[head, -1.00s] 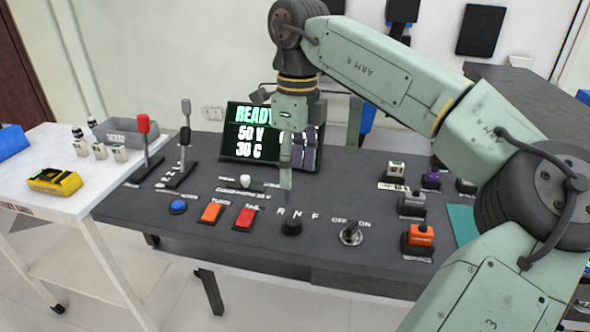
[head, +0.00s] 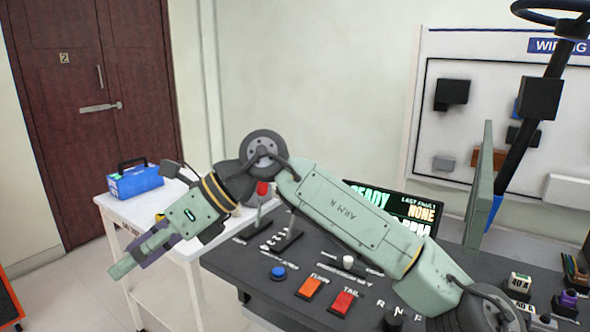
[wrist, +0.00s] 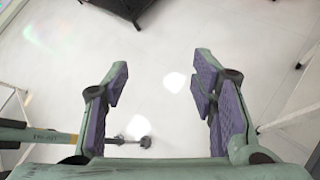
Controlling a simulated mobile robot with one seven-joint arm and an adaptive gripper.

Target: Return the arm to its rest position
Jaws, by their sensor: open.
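My arm (head: 345,222) is pale green and stretches from the lower right across the head view to the left, above the dark control desk. My gripper (head: 135,262) is at its left end, in front of the white side table, pointing down and left. In the wrist view my gripper (wrist: 165,105) is open, with its purple pads wide apart and nothing between them but pale floor.
The dark desk (head: 255,292) bears a blue button (head: 278,272), orange and red switches and levers. A screen (head: 405,208) is partly hidden by my arm. The white table (head: 110,205) holds a blue toolbox (head: 135,181).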

